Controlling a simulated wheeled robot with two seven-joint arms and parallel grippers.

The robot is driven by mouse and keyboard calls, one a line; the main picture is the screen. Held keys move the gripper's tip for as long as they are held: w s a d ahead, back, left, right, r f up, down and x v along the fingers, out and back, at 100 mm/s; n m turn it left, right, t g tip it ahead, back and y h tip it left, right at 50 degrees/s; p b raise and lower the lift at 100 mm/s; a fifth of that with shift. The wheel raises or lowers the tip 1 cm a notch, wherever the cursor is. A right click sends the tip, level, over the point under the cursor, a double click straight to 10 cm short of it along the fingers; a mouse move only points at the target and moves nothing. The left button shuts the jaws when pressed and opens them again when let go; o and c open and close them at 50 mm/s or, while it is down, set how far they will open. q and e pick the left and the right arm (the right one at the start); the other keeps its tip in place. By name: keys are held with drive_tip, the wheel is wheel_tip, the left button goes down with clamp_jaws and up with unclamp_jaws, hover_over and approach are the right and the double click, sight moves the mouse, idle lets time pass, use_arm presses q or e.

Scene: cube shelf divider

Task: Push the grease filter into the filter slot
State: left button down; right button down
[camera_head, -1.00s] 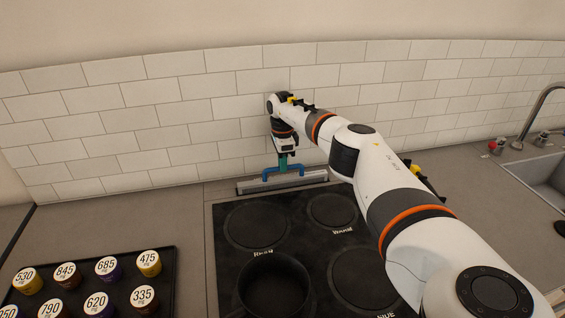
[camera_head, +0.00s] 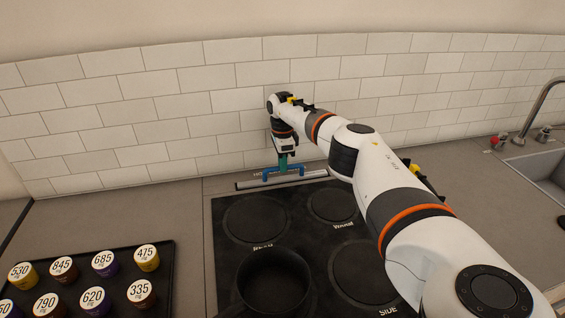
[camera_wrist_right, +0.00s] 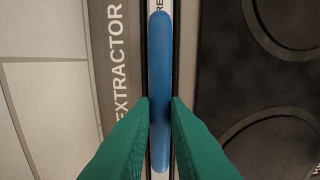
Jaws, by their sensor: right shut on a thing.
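The grease filter shows as a narrow bar (camera_head: 312,176) with a blue handle (camera_head: 268,173). It lies along the filter slot strip behind the cooktop. The handle also shows in the right wrist view (camera_wrist_right: 160,60), running lengthwise over the narrow strip. My right gripper (camera_head: 284,164) has green fingers and is shut on the blue handle from above. In the right wrist view its fingertips (camera_wrist_right: 160,100) press on both sides of the handle. Little of the filter's body stands above the strip; I cannot tell its exact depth. My left gripper is not in view.
A black cooktop (camera_head: 300,208) with a dark pot (camera_head: 274,280) lies in front. A black tray (camera_head: 165,265) with several labelled jars stands at left. The tiled wall (camera_head: 160,110) rises close behind. A sink (camera_head: 545,175) is at right.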

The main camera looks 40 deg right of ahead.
drive_tip(key=shift+f+b, duration=0.4)
drive_tip(key=shift+f, duration=0.1)
drive_tip(key=c, duration=1.3)
unclamp_jaws()
drive_tip(key=shift+c, duration=0.2)
wheel_tip(320, 180, up, 5)
drive_tip(key=p, duration=0.3)
drive_tip(key=shift+p, duration=0.35)
